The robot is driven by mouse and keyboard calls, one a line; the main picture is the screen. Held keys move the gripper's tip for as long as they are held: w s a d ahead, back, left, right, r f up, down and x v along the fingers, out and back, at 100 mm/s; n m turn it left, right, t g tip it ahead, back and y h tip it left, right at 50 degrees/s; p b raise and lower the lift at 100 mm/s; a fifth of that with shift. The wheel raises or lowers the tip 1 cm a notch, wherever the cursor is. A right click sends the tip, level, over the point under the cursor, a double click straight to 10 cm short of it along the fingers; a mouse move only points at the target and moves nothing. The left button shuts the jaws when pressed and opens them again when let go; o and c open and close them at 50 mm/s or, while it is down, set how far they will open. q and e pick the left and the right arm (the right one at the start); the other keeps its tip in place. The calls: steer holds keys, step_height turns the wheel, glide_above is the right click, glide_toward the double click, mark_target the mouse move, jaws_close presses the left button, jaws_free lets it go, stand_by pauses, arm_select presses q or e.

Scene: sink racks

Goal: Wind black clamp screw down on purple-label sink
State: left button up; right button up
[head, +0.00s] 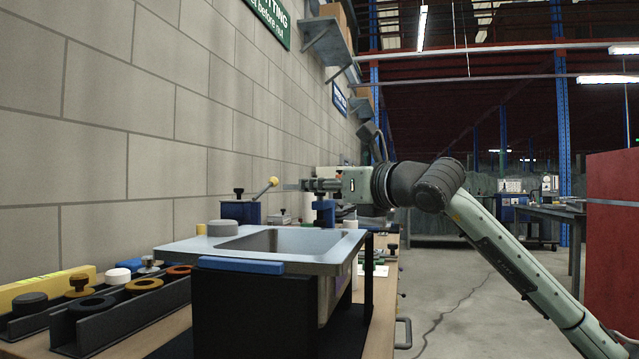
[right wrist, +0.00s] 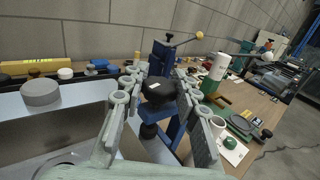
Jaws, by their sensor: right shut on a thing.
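The sink (head: 190,247) is a steel basin on a dark stand at the bench front in the head view, and its rim shows in the right wrist view (right wrist: 60,108). A small purple patch (head: 352,268) shows on its right side. A blue clamp (head: 324,212) stands at the sink's far rim. My right gripper (head: 305,185) is above this clamp. In the right wrist view, the black clamp screw knob (right wrist: 160,90) sits between the two fingers (right wrist: 160,82), which are shut on it. The screw's lower part is mostly hidden. My left gripper is not in view.
A blue press with a yellow-ball lever (head: 272,182) stands behind the sink by the wall. A grey puck (head: 223,228) sits on the sink's rim. Racks of rings and knobs (head: 120,310) lie at left. Bottles and small parts crowd the bench beyond.

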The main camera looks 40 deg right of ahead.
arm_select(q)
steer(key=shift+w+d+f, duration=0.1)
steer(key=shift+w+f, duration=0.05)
arm_select(e)
steer(key=shift+r+m+h, duration=0.1)
steer(key=shift+m+h, duration=0.3)
steer(key=shift+h, duration=0.2)
steer(key=o, duration=1.2)
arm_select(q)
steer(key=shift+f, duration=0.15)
arm_select(e)
steer(key=shift+s, duration=0.1)
steer(key=s, duration=1.1)
steer(key=shift+s, duration=0.4)
steer(key=shift+a, duration=0.1)
